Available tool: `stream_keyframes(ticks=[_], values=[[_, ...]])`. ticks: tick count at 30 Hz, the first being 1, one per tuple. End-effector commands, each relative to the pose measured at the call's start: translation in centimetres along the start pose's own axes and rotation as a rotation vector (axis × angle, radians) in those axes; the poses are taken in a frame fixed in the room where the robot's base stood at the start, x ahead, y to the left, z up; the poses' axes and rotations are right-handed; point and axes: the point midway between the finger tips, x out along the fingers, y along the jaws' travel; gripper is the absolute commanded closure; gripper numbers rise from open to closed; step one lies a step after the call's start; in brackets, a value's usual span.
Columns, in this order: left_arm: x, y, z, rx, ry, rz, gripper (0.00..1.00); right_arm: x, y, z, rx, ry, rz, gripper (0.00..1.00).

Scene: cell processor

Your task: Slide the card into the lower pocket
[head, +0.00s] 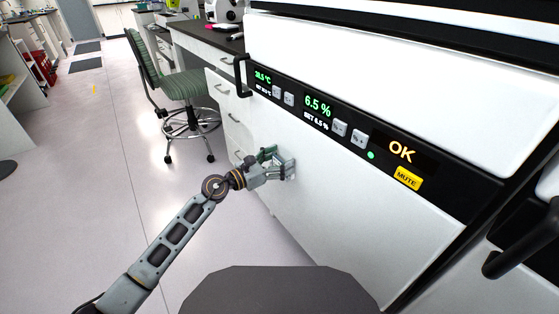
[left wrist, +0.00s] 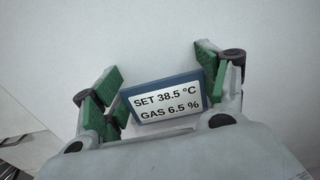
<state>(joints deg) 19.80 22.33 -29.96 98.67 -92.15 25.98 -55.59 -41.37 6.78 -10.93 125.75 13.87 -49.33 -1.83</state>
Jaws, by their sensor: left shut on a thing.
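The card (left wrist: 168,102) has a blue edge and a white label reading SET 38.5 °C and GAS 6.5 %. My left gripper (head: 280,163) is shut on the card, with its green finger pads at the card's two sides in the left wrist view (left wrist: 157,75). In the head view the gripper is close to the white front of the cabinet (head: 350,220), below the control strip. I cannot tell whether it touches. The card is too small to make out there. I cannot make out the lower pocket in either view. My right gripper is not in view.
The black control strip (head: 325,128) shows 6.5 % and OK. A black handle (head: 239,76) sticks out at its left end. A green chair (head: 178,88) stands by the drawers (head: 233,128).

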Motion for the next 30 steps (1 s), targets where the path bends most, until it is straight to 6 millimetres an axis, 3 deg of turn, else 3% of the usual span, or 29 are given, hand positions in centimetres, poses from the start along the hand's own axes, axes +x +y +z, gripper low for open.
stream_keyframes(ticks=[20,21,26,30], values=[[-0.01,0.01,-0.86,0.000,0.001,0.000,0.70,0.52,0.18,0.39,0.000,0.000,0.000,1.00],[-0.01,0.00,-0.88,0.000,0.001,0.000,0.22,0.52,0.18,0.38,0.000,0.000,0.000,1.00],[-0.01,0.00,-0.88,0.000,0.001,0.000,0.02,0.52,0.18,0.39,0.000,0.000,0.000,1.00],[-0.01,0.00,-0.84,0.000,0.001,0.000,0.02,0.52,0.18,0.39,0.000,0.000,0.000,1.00]])
